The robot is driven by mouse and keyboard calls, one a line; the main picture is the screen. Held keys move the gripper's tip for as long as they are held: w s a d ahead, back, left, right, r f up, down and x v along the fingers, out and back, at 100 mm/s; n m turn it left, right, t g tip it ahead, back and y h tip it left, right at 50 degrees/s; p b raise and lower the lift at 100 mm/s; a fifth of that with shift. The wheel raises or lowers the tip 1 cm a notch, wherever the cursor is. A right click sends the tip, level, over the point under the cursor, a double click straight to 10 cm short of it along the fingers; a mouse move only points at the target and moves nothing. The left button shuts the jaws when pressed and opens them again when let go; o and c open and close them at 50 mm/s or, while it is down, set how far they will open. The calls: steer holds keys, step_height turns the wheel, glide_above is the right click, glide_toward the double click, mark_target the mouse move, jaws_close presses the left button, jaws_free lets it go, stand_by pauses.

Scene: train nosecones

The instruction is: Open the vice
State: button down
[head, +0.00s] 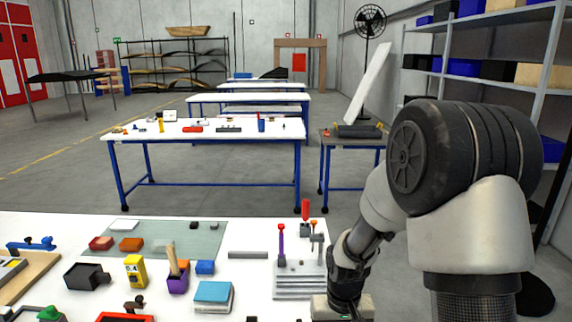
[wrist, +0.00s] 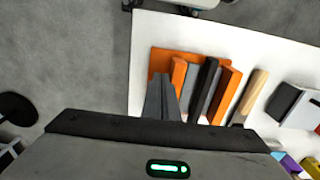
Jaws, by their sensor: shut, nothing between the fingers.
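In the wrist view, an orange block-like fixture (wrist: 196,60) with upright orange, grey and black slabs lies on the white table; it looks like the vice, though I cannot be sure. Its slabs stand side by side, and I cannot tell how far apart any jaws are. My gripper (wrist: 162,84) is shut and empty, its grey fingers over the left side of this fixture. I cannot tell whether they touch it. In the head view the fixture is not visible, and only my gripper's body shows at the bottom edge, with its fingers out of sight.
The white worktable (head: 255,232) holds a grey toggle-clamp fixture (head: 300,285), a purple holder (head: 178,284), a blue-topped block (head: 212,292) and a black box (head: 87,276). A wooden-handled tool (wrist: 252,94) lies right of the orange fixture.

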steer(key=shift+w, duration=0.15)
steer(key=shift+w+d+r+b, duration=0.1)
steer(key=shift+w+d+b, duration=0.05)
steer(key=shift+d+b, duration=0.2)
stand_by(0.8)
steer(key=shift+s, duration=0.4)
step_height(320, 180, up, 6)
steer(key=p, duration=0.4)
steer(key=shift+s+a, duration=0.1)
steer(key=shift+s, duration=0.05)
